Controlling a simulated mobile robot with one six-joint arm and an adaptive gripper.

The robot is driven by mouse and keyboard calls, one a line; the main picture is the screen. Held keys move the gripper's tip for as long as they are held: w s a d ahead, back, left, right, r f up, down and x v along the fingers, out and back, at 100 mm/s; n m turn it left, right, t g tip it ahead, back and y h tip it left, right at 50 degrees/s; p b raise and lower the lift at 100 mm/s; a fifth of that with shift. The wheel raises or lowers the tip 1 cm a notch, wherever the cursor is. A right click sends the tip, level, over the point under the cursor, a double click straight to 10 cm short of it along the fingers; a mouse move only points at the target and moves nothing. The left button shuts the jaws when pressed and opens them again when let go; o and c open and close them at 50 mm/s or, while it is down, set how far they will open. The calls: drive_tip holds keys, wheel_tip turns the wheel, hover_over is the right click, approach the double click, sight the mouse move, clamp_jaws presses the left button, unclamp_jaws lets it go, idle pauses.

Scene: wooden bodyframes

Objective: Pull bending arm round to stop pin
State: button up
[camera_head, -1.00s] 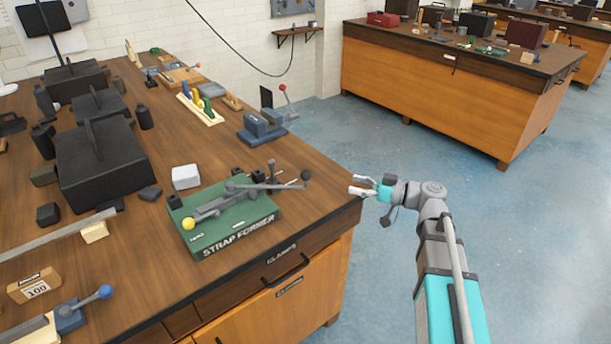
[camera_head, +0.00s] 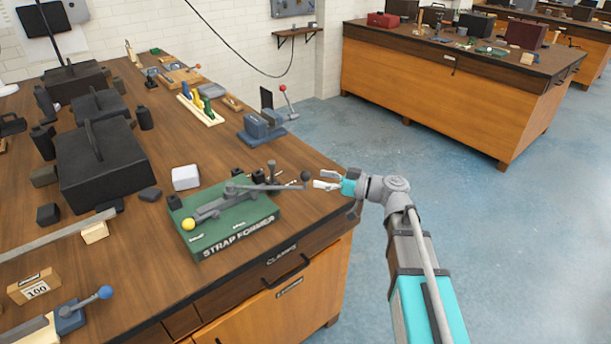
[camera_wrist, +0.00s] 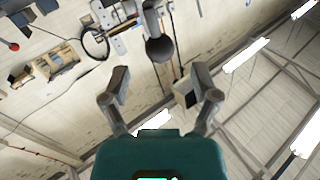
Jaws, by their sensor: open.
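The green strap former (camera_head: 230,222) sits at the table's near right corner. Its grey bending arm (camera_head: 270,187) reaches right from the pivot and ends in a dark ball knob (camera_head: 305,176). An upright grey pin (camera_head: 271,168) stands behind the arm. The yellow ball (camera_head: 188,224) is at the device's left end. My gripper (camera_head: 325,180) is open and empty, just right of the knob, with its fingers pointing left toward it. In the wrist view the knob (camera_wrist: 160,49) shows ahead of and between my two open fingers (camera_wrist: 152,95), apart from them.
The floor to the right is clear.

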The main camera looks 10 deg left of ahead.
sight(305, 175)
drive_tip(key=shift+w+a, duration=0.15)
drive_tip(key=shift+a, duration=1.05)
drive_tip(key=shift+w+a, duration=0.1)
drive_tip(key=shift+a, duration=1.1)
clamp_jaws()
